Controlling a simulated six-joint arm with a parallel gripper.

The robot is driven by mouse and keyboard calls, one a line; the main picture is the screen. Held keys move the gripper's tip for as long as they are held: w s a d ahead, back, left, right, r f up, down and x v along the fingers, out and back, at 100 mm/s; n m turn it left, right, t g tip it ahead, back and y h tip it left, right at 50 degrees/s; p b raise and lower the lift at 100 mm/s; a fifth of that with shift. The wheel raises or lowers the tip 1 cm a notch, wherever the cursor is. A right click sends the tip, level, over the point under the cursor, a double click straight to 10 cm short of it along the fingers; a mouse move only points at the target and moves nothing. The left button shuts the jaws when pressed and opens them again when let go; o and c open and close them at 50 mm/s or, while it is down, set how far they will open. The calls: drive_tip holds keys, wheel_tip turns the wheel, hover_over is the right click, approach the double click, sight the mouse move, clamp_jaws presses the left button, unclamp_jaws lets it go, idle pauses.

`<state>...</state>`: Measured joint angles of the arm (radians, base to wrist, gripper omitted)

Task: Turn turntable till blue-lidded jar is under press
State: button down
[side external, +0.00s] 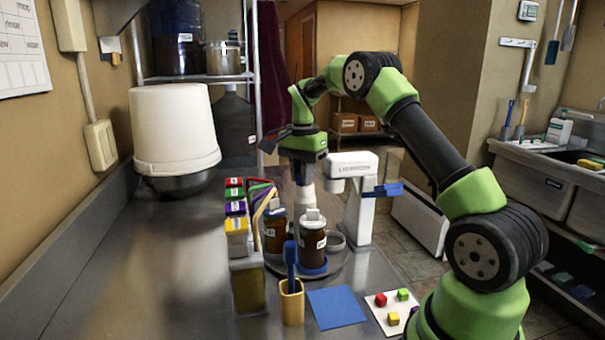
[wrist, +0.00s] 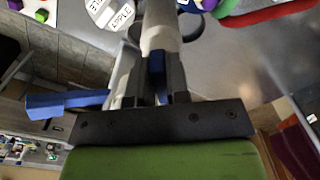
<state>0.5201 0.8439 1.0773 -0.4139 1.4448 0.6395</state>
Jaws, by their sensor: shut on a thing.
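The round turntable (side external: 335,272) stands on the steel counter, carrying brown jars. The white press (side external: 358,215) stands behind and right, with a blue lever (side external: 383,190). My gripper (side external: 303,180) points down above the turntable, left of the press head. In the wrist view its fingers (wrist: 155,85) are shut on a narrow blue piece (wrist: 156,68).
A rack (side external: 247,280) with colourful lids stands left of the turntable. A yellow cup (side external: 291,303) with a blue brush, a blue mat (side external: 336,306) and a white board (side external: 393,322) with cubes line the front. A white bucket (side external: 173,125) is back left. The left counter is clear.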

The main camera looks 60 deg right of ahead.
drive_tip(key=shift+m, duration=0.5)
drive_tip(key=shift+w+d+r+m, duration=0.1)
drive_tip(key=shift+w+m, duration=0.05)
drive_tip(key=shift+m, duration=1.55)
drive_tip(key=shift+w+d+m, duration=0.15)
drive_tip(key=shift+m, duration=2.25)
drive_tip(key=shift+d+m, duration=0.15)
drive_tip(key=shift+m, duration=1.95)
drive_tip(key=shift+w+d+m, duration=0.1)
drive_tip(key=shift+d+m, duration=0.05)
drive_tip(key=shift+m, duration=2.15)
drive_tip(key=c, duration=1.1)
unclamp_jaws()
